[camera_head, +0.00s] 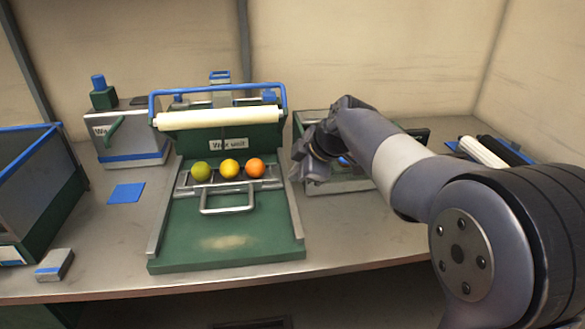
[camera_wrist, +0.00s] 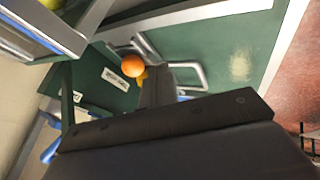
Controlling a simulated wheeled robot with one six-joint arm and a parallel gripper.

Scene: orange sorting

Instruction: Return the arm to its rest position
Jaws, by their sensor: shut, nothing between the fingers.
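My arm reaches in from the right in the head view and bends down over the bench. My gripper (camera_head: 308,163) is shut and empty, just right of the green wax unit (camera_head: 225,262) and over the near side of a glass-walled tray (camera_head: 348,186). A green-yellow fruit (camera_head: 201,171), a yellow fruit (camera_head: 229,168) and an orange fruit (camera_head: 255,168) sit in a row on the wax unit, apart from my gripper. In the wrist view my gripper (camera_wrist: 155,85) shows dark, with an orange fruit (camera_wrist: 133,66) beyond it.
The wax unit's white roller (camera_head: 218,119) and blue frame stand behind the fruit. A grey box with a green handle (camera_head: 133,140) and a large blue-rimmed bin (camera_head: 40,190) are at left. White and black rollers (camera_head: 482,152) lie at right. A blue square (camera_head: 126,193) lies on the bench.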

